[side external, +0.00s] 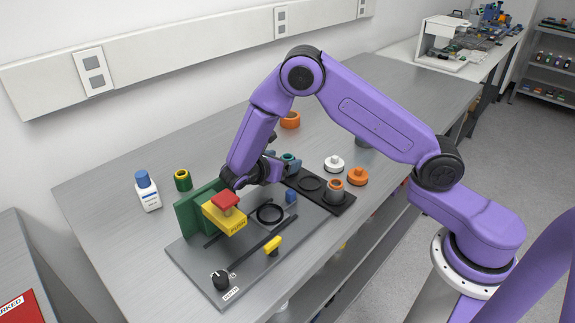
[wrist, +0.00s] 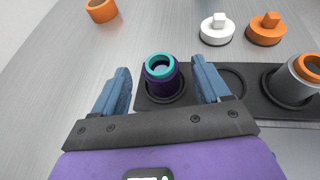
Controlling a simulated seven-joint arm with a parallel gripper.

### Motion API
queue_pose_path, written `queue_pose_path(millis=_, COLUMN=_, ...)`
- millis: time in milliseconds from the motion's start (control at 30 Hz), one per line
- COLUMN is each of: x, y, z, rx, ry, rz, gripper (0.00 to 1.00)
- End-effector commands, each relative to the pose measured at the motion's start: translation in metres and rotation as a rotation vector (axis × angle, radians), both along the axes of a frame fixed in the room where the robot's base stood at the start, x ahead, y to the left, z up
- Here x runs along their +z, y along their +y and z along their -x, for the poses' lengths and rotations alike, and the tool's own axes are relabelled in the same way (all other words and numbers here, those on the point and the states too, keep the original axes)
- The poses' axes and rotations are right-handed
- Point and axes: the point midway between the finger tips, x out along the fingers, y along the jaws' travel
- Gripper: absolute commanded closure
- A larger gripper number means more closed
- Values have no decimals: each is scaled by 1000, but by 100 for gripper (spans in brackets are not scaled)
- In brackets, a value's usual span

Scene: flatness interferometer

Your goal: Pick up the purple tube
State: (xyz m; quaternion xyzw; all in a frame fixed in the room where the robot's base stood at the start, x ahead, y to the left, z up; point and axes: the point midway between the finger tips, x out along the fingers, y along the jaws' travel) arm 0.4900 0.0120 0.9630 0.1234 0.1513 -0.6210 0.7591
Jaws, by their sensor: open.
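The purple tube (wrist: 160,84) has a teal rim and stands upright in the left place of a black holder (wrist: 228,104). My gripper (wrist: 161,66) is open, with one blue finger on the left of the tube and one on the right. Gaps show between the fingers and the tube in the wrist view. I cannot tell how far the fingertips are above the holder.
The holder's middle place is empty; a grey tube with an orange rim (side external: 334,190) stands in its right place. A white cap (side external: 334,164) and an orange cap (side external: 357,176) lie behind it. The yellow and green fixture (side external: 226,218) stands left on a grey plate.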

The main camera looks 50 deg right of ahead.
Motion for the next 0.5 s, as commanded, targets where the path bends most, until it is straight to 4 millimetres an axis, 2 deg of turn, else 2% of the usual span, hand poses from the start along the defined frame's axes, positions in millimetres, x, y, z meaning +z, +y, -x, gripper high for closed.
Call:
queue_pose_path(millis=33, x=-3, y=-12, z=-1, rx=-7, ry=0, rz=3, gripper=25)
queue_pose_path(millis=200, x=-12, y=-34, z=-6, rx=-6, ry=1, rz=1, gripper=25)
queue_pose_path(millis=333, x=-16, y=-43, z=-8, rx=-3, ry=0, rz=1, gripper=25)
queue_pose_path(millis=500, x=-17, y=-44, z=-8, rx=-3, ry=-1, rz=0, gripper=25)
